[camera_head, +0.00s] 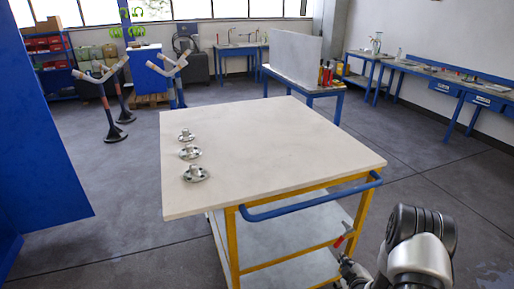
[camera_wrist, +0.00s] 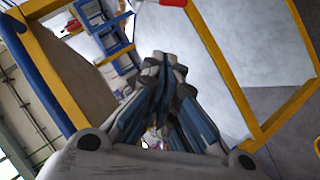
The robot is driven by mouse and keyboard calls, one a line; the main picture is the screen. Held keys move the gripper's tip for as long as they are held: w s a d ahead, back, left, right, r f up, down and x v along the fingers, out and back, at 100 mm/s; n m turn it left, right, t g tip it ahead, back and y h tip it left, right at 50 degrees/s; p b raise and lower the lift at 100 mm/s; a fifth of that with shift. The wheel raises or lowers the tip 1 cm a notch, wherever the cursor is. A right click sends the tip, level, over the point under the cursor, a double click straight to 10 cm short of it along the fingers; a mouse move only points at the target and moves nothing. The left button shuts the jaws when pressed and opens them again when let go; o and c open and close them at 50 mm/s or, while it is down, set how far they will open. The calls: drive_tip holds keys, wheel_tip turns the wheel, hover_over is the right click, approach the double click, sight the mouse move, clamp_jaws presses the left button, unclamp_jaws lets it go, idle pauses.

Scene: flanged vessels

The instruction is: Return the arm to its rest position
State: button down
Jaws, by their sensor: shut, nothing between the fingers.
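My arm (camera_head: 422,250) is folded at the lower right of the head view, beside the near right corner of the cart. My gripper (camera_wrist: 164,62) shows in the wrist view with its fingers together and nothing between them. In the head view the gripper is only partly visible, low beside the cart's yellow leg and below the blue handle. It looks apart from the cart, but the exact gap is hard to tell.
The cart's pale top (camera_head: 270,150) carries three metal flanged parts (camera_head: 190,153) along its left side. Its blue handle (camera_head: 312,200) and yellow frame (camera_head: 232,245) are close to my arm. A blue panel (camera_head: 40,140) stands at left. Floor right of the cart is clear.

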wheel_tip(320, 180, up, 8)
drive_tip(key=w+r+g, duration=0.1)
drive_tip(key=w, duration=0.1)
drive_tip(key=s+a+r+m+g, duration=0.1)
drive_tip(key=s+a+r+m, duration=0.15)
drive_tip(key=r, duration=0.45)
drive_tip(key=s+a+r+m+g, duration=0.1)
drive_tip(key=s+a+r, duration=0.2)
drive_tip(key=r, duration=0.3)
drive_tip(key=s+a+r+m+g, duration=0.1)
drive_tip(key=s+a+r+m, duration=0.15)
drive_tip(key=r, duration=0.45)
drive_tip(key=s+a+r+m+g, duration=0.1)
drive_tip(key=s+a+r, duration=0.1)
drive_tip(key=s, duration=0.7)
drive_tip(key=s+a+r+m+g, duration=0.1)
drive_tip(key=s+a+r, duration=0.2)
drive_tip(key=s, duration=0.7)
drive_tip(key=s+a+r+m+g+y, duration=0.1)
drive_tip(key=s+a+r+g, duration=0.1)
drive_tip(key=s, duration=0.8)
drive_tip(key=a+r, duration=0.1)
drive_tip(key=a, duration=0.1)
drive_tip(key=shift+s+a+m, duration=0.15)
drive_tip(key=shift+a+m, duration=0.2)
drive_tip(key=shift+m, duration=0.05)
